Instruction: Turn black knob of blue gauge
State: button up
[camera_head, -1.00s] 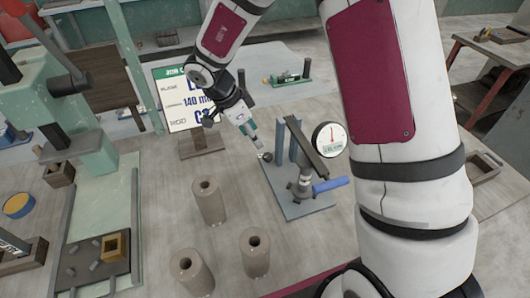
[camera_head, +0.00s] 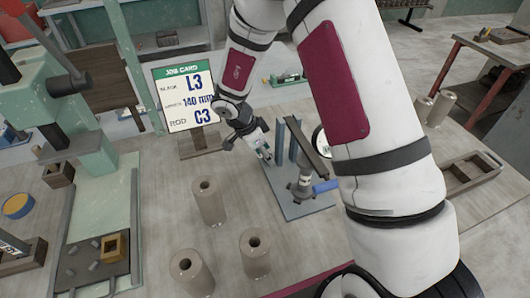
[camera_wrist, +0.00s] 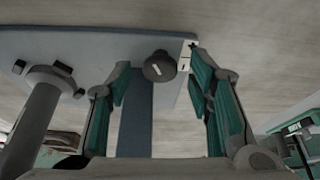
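The blue gauge (camera_head: 291,200) stands on the table right of centre in the head view, with a blue-grey base plate, upright posts, a blue handle (camera_head: 325,186) and a round dial (camera_head: 319,138) mostly hidden behind my arm. The black knob (camera_wrist: 159,66) shows in the wrist view, with a white mark on it and a small white scale plate beside it. My gripper (camera_head: 266,157) points down at the plate's far left edge and hides the knob in the head view. In the wrist view its teal fingers (camera_wrist: 163,82) are open on either side of the knob, apart from it.
Three brown clay cylinders (camera_head: 209,202) stand on the table left of the gauge. A job card (camera_head: 186,98) on a stand is behind them. A green press (camera_head: 70,110) fills the left. More cylinders (camera_head: 440,107) and a wooden tray (camera_head: 470,173) are at the right.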

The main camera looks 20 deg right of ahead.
grip_shut()
jog(key=m, duration=0.2)
jog(key=m+g, duration=0.2)
jog(key=m, duration=0.1)
jog(key=shift+w+m, duration=0.25)
jog(key=shift+m, duration=0.05)
jog(key=shift+o, duration=0.9)
grip_release()
jog(key=v, duration=1.2)
jog(key=shift+d, duration=0.25)
jog(key=shift+w+r, duration=0.1)
jog(key=shift+y, duration=0.3)
